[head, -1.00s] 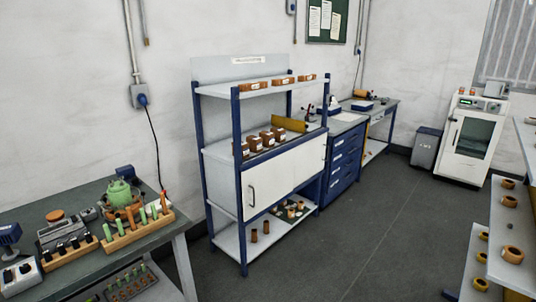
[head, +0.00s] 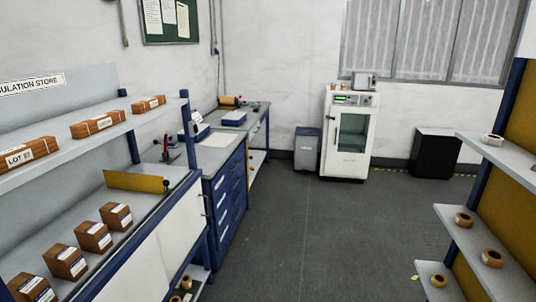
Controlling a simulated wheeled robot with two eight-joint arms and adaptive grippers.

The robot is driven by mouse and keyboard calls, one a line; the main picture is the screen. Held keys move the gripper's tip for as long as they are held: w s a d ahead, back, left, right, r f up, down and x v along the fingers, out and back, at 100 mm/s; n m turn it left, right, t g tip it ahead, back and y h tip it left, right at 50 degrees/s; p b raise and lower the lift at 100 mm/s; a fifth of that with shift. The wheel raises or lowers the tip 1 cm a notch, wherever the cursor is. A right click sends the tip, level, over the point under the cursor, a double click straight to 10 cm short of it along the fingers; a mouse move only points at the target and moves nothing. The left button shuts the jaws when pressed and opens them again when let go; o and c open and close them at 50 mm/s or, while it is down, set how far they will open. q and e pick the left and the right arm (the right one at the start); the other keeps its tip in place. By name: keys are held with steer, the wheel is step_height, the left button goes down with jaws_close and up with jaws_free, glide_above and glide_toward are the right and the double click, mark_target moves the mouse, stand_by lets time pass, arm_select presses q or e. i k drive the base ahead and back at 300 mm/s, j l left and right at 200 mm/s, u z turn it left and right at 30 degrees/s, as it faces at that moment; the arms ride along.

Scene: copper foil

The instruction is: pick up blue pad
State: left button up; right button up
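Two small blue items show on the work surfaces beyond the shelf. One flat blue item (head: 234,118) lies on the far bench. Another blue-and-white item (head: 201,131) sits on the blue drawer cabinet, partly behind the shelf post. Both are small at this distance, and I cannot tell whether either is the blue pad. Neither of my grippers is in view.
A blue-framed shelf (head: 150,118) with brown blocks stands close on the left. The drawer cabinet (head: 226,200) is behind it. Shelves with brown rings (head: 480,228) stand on the right. A white oven (head: 348,135) is at the back. The middle floor (head: 300,230) is clear.

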mark_target(170, 144)
steer(key=i+l+u, duration=0.15)
steer(key=i, duration=0.3)
steer(key=i+l+u, duration=0.1)
steer(key=i, duration=0.3)
steer(key=i+l+u, duration=0.15)
steer(key=i, duration=0.3)
steer(key=i+l+u, duration=0.6)
steer(key=l, duration=0.2)
steer(key=i+l+u, duration=0.35)
steer(key=l, duration=0.35)
steer(key=i+l+u, duration=0.2)
steer(key=l, duration=0.2)
steer(key=i+l+u, duration=0.2)
steer(key=l, duration=0.2)
steer(key=i+l+u, duration=0.2)
steer(key=i+l, duration=0.15)
steer(key=i+l+u, duration=0.2)
steer(key=i+l, duration=0.15)
steer(key=l, duration=0.15)
steer(key=i+l+u, duration=0.15)
steer(key=l, duration=0.3)
steer(key=i, duration=0.15)
